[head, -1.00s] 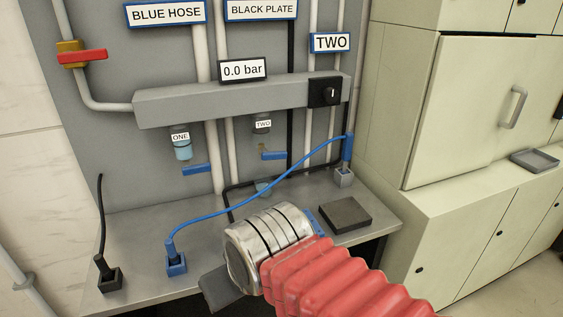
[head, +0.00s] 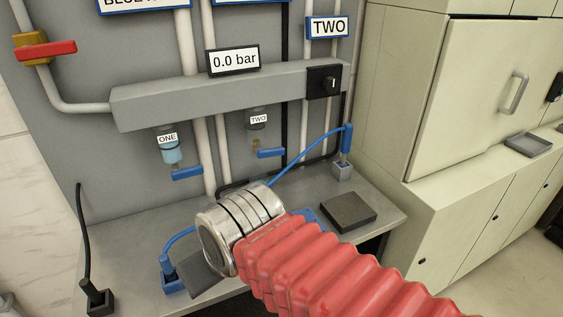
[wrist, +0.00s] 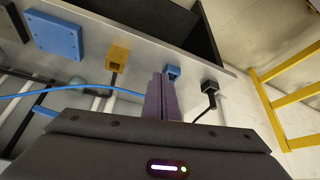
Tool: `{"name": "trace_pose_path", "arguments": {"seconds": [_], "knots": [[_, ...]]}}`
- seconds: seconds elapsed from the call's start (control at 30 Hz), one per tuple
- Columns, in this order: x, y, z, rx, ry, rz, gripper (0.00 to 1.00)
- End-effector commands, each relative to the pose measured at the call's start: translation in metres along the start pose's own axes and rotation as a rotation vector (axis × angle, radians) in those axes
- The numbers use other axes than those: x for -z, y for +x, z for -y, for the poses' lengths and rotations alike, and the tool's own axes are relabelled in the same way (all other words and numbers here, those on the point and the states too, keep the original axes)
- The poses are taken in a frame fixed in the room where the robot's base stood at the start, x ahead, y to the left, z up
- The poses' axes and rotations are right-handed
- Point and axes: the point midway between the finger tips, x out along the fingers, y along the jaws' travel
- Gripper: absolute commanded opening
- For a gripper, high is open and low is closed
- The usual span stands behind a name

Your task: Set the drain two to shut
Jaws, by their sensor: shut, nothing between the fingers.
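Drain two is a small bowl labelled TWO (head: 258,119) under the grey manifold, with a blue lever (head: 271,153) lying roughly crosswise below it. Drain one (head: 168,146), with light blue liquid in its bowl, hangs to its left and has a similar blue lever (head: 187,173). In the head view my wrist is low in front of the bench, below both levers and apart from them; its fingertips are hidden. In the wrist view my gripper (wrist: 162,97) is shut and empty, its fingers overlapping the bench-edge sockets in the picture. The drain levers cannot be made out there.
A blue hose (head: 312,149) runs across the bench behind my wrist, up to a fitting at the right. A black hose (head: 84,235) stands at the left. A dark block (head: 347,211) lies on the bench (head: 290,183). A black knob (head: 323,82) sits on the manifold (head: 205,95).

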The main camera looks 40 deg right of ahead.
Motion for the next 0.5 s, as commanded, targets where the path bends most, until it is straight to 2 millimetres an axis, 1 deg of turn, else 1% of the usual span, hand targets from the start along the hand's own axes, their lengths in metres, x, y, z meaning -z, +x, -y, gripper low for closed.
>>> {"name": "trace_pose_path", "arguments": {"seconds": [0.17, 0.27, 0.37, 0.47, 0.5], "knots": [[0.004, 0.002, -0.005, -0.012, -0.02, -0.007, 0.0], [0.014, 0.007, -0.014, -0.043, -0.076, -0.027, 0.0], [0.03, 0.016, -0.034, -0.098, -0.174, -0.056, 0.0], [0.05, 0.025, -0.063, -0.176, -0.313, -0.086, 0.0], [0.058, 0.029, -0.076, -0.211, -0.378, -0.094, 0.0]]}}
